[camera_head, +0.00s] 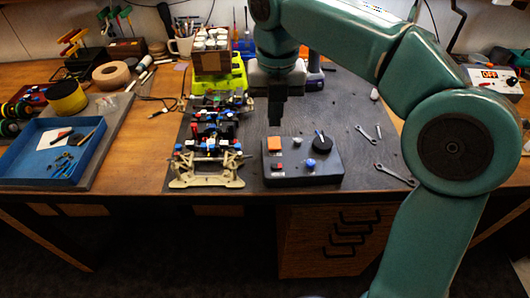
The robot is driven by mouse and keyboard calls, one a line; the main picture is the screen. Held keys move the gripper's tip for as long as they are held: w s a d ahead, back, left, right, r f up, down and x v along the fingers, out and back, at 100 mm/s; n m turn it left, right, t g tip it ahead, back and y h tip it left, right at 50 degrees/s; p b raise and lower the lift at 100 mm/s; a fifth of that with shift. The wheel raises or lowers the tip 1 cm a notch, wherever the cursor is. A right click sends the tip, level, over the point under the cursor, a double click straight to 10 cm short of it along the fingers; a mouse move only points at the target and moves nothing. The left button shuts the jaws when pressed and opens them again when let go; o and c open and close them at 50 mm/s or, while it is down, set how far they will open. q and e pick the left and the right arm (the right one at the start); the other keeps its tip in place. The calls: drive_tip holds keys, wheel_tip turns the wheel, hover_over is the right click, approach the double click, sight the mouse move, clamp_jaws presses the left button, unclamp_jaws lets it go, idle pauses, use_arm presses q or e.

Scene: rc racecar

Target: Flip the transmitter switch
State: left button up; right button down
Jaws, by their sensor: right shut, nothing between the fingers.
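A dark control box (314,180) sits on the dark mat near the table's front edge. A pale box (482,82) with an orange "OFF" label (489,74) stands at the right, partly cut by the frame edge. I cannot tell which box is the transmitter. My right gripper (275,122) points down, shut and empty, above the dark box's rear left, close to the orange piece. My left gripper is out of view.
A racecar chassis (207,140) lies just left of the dark box. Wrenches (396,174) lie on the mat to its right. A blue tray (30,165) with small parts is at the left. Behind stands a lime-green stand (237,84) below a box of jars.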

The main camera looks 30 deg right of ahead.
sight(275, 167)
drive_tip(key=f+b, duration=0.1)
drive_tip(key=f, duration=0.7)
drive_tip(key=f+b, duration=0.1)
drive_tip(key=f, duration=0.3)
drive_tip(key=shift+s+d+f+b, duration=0.1)
drive_tip(key=shift+d+f+b, duration=0.15)
drive_tip(key=shift+f+b, duration=0.1)
drive_tip(key=shift+f, duration=0.45)
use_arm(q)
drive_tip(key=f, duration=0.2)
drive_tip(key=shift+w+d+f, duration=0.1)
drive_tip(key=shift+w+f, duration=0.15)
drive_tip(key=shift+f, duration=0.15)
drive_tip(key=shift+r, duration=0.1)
use_arm(e)
drive_tip(key=h+p, duration=0.1)
drive_tip(key=p, duration=0.1)
drive_tip(key=shift+a+g+p, duration=0.3)
drive_tip(key=shift+f+b, duration=0.4)
drive_tip(key=shift+b, duration=0.05)
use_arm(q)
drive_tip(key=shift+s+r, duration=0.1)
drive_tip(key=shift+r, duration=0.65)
